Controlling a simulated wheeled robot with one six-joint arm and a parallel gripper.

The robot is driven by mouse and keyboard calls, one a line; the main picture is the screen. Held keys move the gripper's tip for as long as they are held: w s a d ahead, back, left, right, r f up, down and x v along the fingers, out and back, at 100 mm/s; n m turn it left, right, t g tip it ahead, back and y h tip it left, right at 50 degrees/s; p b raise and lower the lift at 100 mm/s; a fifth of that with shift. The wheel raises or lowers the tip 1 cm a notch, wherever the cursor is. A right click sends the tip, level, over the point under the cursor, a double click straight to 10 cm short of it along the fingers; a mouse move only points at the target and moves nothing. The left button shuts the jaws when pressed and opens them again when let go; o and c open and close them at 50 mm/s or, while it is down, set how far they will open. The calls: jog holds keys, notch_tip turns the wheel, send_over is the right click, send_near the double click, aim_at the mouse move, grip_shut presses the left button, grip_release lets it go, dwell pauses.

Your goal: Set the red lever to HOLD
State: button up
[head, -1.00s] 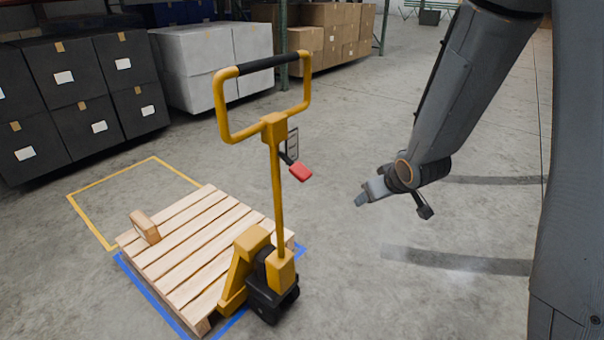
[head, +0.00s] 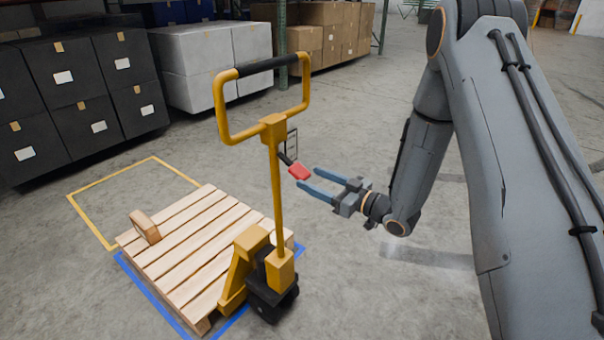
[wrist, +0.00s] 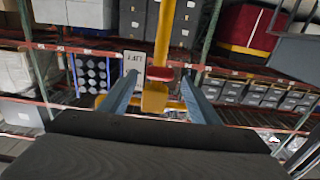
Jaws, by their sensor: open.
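The red lever (head: 299,171) sticks out on a dark stem from the upright post of the yellow pallet jack (head: 276,200), below its looped handle. My gripper (head: 308,181) is open, with its two blue-grey fingers pointing left at the lever. The fingertips are close to the red grip, but I cannot tell whether they touch it. In the wrist view the red lever (wrist: 160,74) appears between the two fingertips. A pale label plate (wrist: 134,64) beside the post reads LIFT, and any other words are not readable.
The pallet jack stands at a wooden pallet (head: 195,250) carrying a small wooden block (head: 145,227). Blue tape borders the pallet and a yellow floor outline (head: 90,190) lies behind it. Dark totes (head: 75,95) and white totes (head: 210,60) stand at the back left.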

aim_at(308, 177)
jog(key=p+x, duration=0.1)
jog(key=x, duration=0.3)
jog(key=shift+w+a, duration=0.3)
